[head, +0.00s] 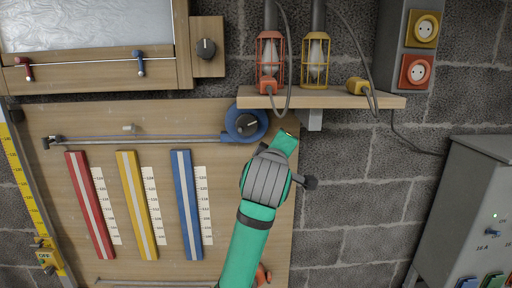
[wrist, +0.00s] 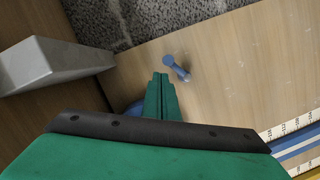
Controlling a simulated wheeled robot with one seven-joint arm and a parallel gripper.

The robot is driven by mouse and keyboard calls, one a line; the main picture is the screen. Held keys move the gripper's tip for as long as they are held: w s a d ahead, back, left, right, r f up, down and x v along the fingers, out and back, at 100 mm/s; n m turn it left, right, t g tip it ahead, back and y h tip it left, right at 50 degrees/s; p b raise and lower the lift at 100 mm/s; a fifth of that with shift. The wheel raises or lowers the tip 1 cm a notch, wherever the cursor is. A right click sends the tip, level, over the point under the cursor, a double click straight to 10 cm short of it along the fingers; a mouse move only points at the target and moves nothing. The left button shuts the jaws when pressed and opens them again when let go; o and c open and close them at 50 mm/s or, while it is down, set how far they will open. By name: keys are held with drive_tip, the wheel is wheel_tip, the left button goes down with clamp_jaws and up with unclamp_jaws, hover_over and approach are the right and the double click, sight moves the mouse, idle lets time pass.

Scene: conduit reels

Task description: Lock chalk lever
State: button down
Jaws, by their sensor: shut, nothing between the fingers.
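A blue round reel (head: 240,121) with a dark knob is mounted at the upper right of the wooden board. A thin bar or line runs left from it to a dark hook (head: 52,142). No label shows which part is the chalk lever. In the wrist view a small blue lever or peg (wrist: 178,69) stands out from the board, near its edge. The head view does not show this peg clearly; my arm covers that area. My green gripper (head: 288,134) is shut and empty, right of the reel. Its fingertips (wrist: 160,76) appear just short of the blue peg in the wrist view.
A wooden shelf (head: 345,101) with red and yellow caged lamps juts out above my gripper. Its grey bracket (head: 315,119) is close by. Red, yellow and blue strips (head: 186,205) with scales hang on the board. A grey cabinet (head: 470,200) stands at right.

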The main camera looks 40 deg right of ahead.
drive_tip(key=v, duration=1)
drive_tip(key=shift+s+a, duration=0.25)
drive_tip(key=shift+a, duration=0.1)
